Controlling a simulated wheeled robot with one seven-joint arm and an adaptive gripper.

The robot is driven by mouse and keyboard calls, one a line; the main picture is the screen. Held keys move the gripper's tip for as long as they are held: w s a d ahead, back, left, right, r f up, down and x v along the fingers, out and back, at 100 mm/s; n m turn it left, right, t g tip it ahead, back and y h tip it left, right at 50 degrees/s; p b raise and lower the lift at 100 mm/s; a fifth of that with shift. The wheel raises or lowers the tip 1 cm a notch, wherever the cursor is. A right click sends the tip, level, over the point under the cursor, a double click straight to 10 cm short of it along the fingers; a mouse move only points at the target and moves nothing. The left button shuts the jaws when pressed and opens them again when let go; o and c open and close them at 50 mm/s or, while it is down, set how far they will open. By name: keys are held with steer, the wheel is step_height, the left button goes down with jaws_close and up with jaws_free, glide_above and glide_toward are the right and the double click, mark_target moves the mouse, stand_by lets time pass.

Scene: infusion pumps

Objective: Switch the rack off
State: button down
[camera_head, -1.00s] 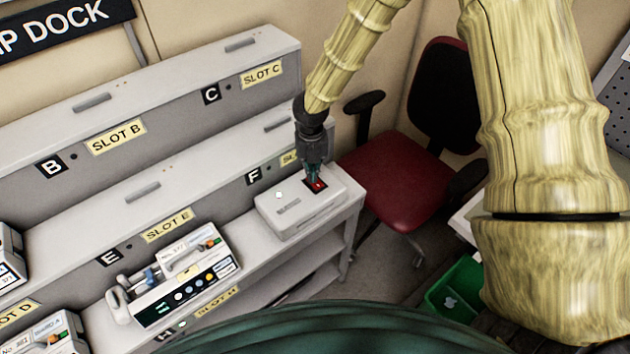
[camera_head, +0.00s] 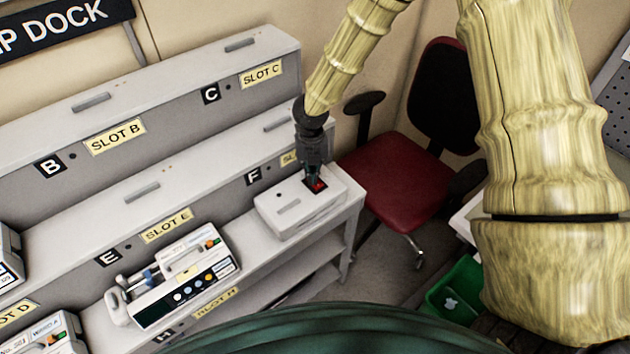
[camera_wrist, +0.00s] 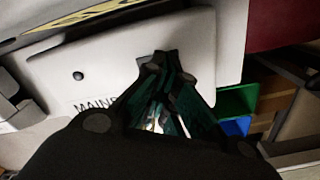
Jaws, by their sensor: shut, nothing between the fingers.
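The rack (camera_head: 75,217) is a grey tiered stand with lettered slots. A white box (camera_head: 300,215) sits at its right end near the F label, with a red switch (camera_head: 320,184) in a dark recess on top. My gripper (camera_head: 315,183) points down, shut and empty, with its tips at the switch; contact cannot be told. In the wrist view the box (camera_wrist: 120,60) carries partly hidden lettering starting "MAIN" and a small dark round indicator (camera_wrist: 78,75). My gripper's fingertips (camera_wrist: 160,60) cover the switch there.
An infusion pump (camera_head: 180,278) with lit coloured spots on its front stands below the SLOT E label. Other pumps show at the lower left. A red chair (camera_head: 400,185) and a green bin (camera_head: 455,290) stand right of the rack.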

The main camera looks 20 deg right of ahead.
steer(key=shift+r+p, duration=2.45)
steer(key=shift+r, duration=1)
